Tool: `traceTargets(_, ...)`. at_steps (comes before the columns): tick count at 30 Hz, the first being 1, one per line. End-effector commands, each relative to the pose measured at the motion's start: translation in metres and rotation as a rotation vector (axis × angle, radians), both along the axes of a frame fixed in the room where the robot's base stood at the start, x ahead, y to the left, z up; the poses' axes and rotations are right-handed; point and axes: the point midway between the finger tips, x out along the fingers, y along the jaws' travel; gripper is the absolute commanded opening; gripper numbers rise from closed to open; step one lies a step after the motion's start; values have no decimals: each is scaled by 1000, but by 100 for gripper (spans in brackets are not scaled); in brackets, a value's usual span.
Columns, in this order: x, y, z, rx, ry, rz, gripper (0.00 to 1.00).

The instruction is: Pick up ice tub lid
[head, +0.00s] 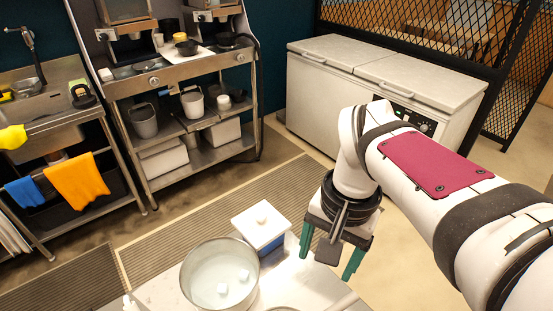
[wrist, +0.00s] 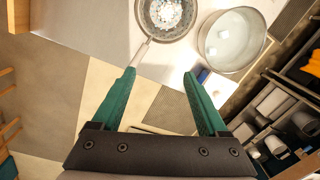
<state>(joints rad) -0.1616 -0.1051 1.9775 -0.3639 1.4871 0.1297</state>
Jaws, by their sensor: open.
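The ice tub lid (head: 262,221) is a square white lid with a small knob on top. It sits on the blue ice tub (head: 268,248) on the counter, left of my gripper. My gripper (head: 327,266) is open and empty, with green fingers pointing down, apart from the lid. In the wrist view the two fingers of my gripper (wrist: 159,75) are spread wide with nothing between them. A small blue and white part of the tub (wrist: 203,75) shows beside the right finger there; the lid itself is mostly hidden.
A metal pot (head: 220,274) with white cubes stands close beside the tub; it also shows in the wrist view (wrist: 205,50). A strainer (wrist: 167,15) holding ice lies on the counter, its handle reaching toward the left finger. A steel shelf (head: 188,74) and white chest freezer (head: 312,92) stand behind.

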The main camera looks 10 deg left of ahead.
Motion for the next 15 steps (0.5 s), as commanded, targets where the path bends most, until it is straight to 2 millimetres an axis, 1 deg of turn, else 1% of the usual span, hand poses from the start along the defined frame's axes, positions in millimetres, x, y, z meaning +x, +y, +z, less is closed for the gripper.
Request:
traceTargets(1,45,21,5,-25,-9,23,77)
traceTargets(2,71,34,7,-41,-21,31,77)
traceTargets(3,103,53,6,-61,-38,39,77)
traceTargets(5,141,83,1,-85,-64,47,77)
traceTargets(6,161,101,-5,-98,-80,49,77)
traceTargets(9,191,134,-18,-117,-113,51,77)
traceTargets(10,196,141,-21,-120,-120,49,77)
traceTargets(12,202,150,-27,-124,-128,49,77)
traceTargets(14,205,151,-36,-126,-130,48,77)
traceTargets(15,207,151,-45,-128,-130,49,77)
